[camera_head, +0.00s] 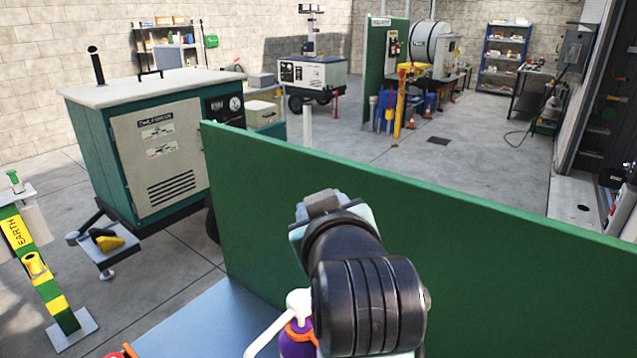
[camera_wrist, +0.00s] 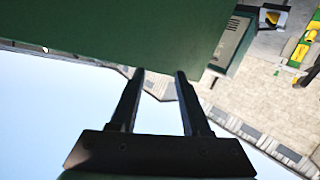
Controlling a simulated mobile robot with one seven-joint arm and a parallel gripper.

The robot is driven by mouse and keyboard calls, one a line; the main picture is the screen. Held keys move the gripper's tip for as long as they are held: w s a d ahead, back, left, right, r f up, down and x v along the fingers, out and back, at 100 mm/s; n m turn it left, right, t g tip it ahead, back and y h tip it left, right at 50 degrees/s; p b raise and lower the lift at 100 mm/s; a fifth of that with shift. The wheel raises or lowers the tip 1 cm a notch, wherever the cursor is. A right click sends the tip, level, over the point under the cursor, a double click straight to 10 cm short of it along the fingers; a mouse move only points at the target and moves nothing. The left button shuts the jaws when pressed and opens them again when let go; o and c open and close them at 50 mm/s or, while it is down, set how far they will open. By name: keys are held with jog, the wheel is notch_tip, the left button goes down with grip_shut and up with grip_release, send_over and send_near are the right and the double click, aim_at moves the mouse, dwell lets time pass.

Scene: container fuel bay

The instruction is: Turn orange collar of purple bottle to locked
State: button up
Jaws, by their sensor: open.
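The purple bottle (camera_head: 296,348) stands at the bottom of the head view, partly cut off by the frame edge and partly hidden behind my arm. Its orange collar (camera_head: 297,329) sits around the neck, under a white top (camera_head: 298,302) with a white spout or tube running down to the left. Whether the collar is locked cannot be told. My gripper (camera_wrist: 160,74) shows in the wrist view with its two dark fingers apart and nothing between them. The bottle is not in the wrist view. In the head view my arm rises just right of the bottle, and its fingers are hidden.
A green panel (camera_head: 480,240) stands behind the bottle; it also fills the upper wrist view (camera_wrist: 110,30). A grey-blue surface (camera_head: 215,325) lies left of the bottle, with a red object (camera_head: 122,352) at its front edge. A green generator (camera_head: 150,140) stands beyond.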

notch_tip(320, 180, up, 7)
jog(key=s+m+t+b, duration=0.1)
jog(key=s+t, duration=0.1)
jog(key=t, duration=0.2)
jog(key=shift+s+f+b, duration=0.15)
jog(key=shift+b, duration=0.25)
jog(key=shift+a, duration=0.1)
